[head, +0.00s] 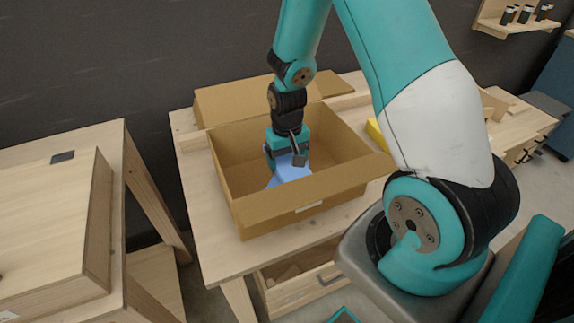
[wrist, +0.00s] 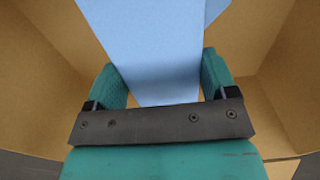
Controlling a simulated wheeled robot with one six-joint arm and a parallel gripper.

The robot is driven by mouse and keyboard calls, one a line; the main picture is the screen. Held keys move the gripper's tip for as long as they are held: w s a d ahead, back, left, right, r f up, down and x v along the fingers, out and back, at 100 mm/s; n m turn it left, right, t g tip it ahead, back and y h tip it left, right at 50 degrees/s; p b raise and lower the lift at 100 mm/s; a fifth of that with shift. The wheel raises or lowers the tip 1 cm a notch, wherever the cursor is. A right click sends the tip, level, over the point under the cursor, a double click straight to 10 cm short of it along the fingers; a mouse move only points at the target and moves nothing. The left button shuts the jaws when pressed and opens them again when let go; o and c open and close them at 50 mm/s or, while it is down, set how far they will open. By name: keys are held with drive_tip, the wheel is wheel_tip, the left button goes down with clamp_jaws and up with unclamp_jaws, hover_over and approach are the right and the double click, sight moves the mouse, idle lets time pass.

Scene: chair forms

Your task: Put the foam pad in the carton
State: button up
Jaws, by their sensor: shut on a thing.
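The foam pad (head: 289,172) is light blue, and in the head view it shows just below my gripper (head: 288,157), inside the open carton. My gripper is shut on the pad. In the wrist view the blue pad (wrist: 150,55) stands between the two teal fingers (wrist: 162,85) and extends away from them. The brown cardboard carton (head: 315,190) sits on a wooden table with its flaps open. The pad's lower part is hidden behind the carton's front wall, so I cannot tell whether it touches the floor of the carton.
The carton stands on a light wooden table (head: 213,255). A yellow thing (head: 375,133) lies to its right, partly behind my arm. Another wooden table with a box-like wooden piece (head: 50,220) stands at the left. A dark wall is behind.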

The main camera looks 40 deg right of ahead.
sight(287, 160)
drive_tip(key=shift+f, duration=1.45)
drive_tip(key=shift+f, duration=0.1)
drive_tip(key=shift+f+b, duration=0.35)
drive_tip(key=shift+f, duration=0.15)
drive_tip(key=o, duration=0.8)
wheel_tip(287, 160, up, 12)
drive_tip(key=shift+r, duration=0.25)
drive_tip(key=s+a+r+n+y, duration=0.1)
drive_tip(key=s+a+r+n, duration=0.3)
drive_tip(key=a, duration=0.3)
drive_tip(key=s+a+r+n+y, duration=0.1)
drive_tip(key=s+a+r+n, duration=0.15)
drive_tip(key=a+r, duration=0.5)
drive_tip(key=s+a+r+n, duration=0.1)
drive_tip(key=s+a, duration=0.1)
drive_tip(key=s, duration=0.2)
drive_tip(key=s+a+r+n+y, duration=0.1)
drive_tip(key=s+a, duration=0.1)
drive_tip(key=s, duration=0.2)
drive_tip(key=s+a+r+n+y, duration=0.1)
drive_tip(key=s+a+r+n, duration=0.1)
drive_tip(key=s+a, duration=0.1)
drive_tip(key=shift+s, duration=0.4)
